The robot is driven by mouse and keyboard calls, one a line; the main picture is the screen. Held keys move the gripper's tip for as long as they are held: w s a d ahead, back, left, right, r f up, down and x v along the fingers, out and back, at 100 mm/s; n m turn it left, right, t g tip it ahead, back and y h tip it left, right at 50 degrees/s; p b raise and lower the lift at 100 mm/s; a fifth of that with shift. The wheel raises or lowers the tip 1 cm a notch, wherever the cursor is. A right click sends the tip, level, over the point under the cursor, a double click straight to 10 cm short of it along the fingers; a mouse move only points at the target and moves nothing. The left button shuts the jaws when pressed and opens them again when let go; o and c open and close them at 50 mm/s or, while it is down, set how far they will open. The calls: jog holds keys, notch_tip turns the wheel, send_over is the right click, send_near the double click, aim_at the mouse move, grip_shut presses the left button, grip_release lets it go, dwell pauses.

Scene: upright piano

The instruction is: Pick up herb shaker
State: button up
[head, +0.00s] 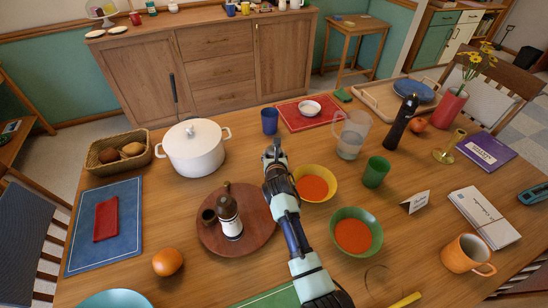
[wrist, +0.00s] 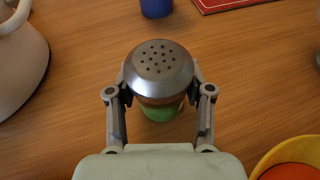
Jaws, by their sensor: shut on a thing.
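The herb shaker (wrist: 160,70) has a domed metal lid with several holes and green contents below it. In the wrist view it sits between the two fingers of my gripper (wrist: 160,92), which is shut on it from both sides. In the head view my gripper (head: 274,156) is near the middle of the table, between the white pot and the yellow bowl, and the shaker is mostly hidden by it. I cannot tell whether the shaker's base touches the table.
A white lidded pot (head: 193,148) stands to the left and a yellow bowl of orange soup (head: 333,187) to the right. A blue cup (head: 270,121) is just behind. A round wooden board (head: 263,235) with a pepper mill (head: 229,214) lies in front left.

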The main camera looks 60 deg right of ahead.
jog(key=shift+r, duration=0.1)
notch_tip(320, 180, up, 20)
jog(key=p, duration=0.7)
